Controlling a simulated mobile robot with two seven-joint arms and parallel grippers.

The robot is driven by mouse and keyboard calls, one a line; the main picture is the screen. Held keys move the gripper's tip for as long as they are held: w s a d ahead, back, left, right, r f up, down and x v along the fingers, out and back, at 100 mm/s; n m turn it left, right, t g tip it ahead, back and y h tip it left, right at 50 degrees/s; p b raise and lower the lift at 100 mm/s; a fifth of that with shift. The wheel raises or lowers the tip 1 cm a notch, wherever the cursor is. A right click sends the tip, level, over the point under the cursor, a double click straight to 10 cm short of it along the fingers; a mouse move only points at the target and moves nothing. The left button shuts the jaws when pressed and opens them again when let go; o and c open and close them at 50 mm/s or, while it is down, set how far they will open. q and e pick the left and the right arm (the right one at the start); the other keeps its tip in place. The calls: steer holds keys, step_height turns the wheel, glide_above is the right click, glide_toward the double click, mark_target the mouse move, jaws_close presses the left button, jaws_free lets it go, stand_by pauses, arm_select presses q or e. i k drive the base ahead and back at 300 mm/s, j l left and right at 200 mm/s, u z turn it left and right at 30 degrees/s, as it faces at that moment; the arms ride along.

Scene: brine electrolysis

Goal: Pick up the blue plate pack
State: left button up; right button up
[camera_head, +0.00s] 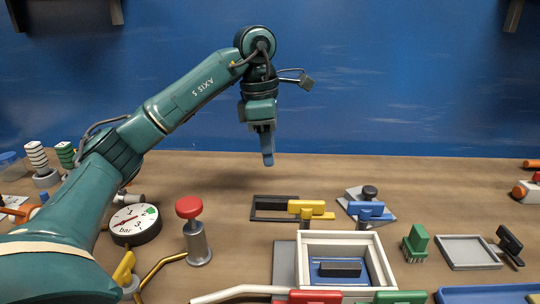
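A blue plate-like piece (322,278) with a dark bar (340,268) on it lies inside a white open box (378,262) at the lower middle; it looks like the blue plate pack, but I cannot be sure. My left gripper (267,160) hangs fingers down, well above the table and up and left of the box. Its blue-grey fingers show nearly edge-on, so I cannot tell whether they are apart. No separate object shows clearly between them. My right gripper is out of view.
Yellow (312,208) and blue (367,209) handles stand behind the box. A red-topped post (190,208) and a gauge (135,224) stand left. A green pronged block (415,243) and grey tray (470,252) are right. Red (315,296) and green (400,297) pieces edge the front.

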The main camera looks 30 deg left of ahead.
mark_target(331, 271)
steer(key=k+l, duration=0.1)
steer(key=k, duration=0.4)
steer(key=k+l, duration=0.15)
steer(key=k, duration=0.35)
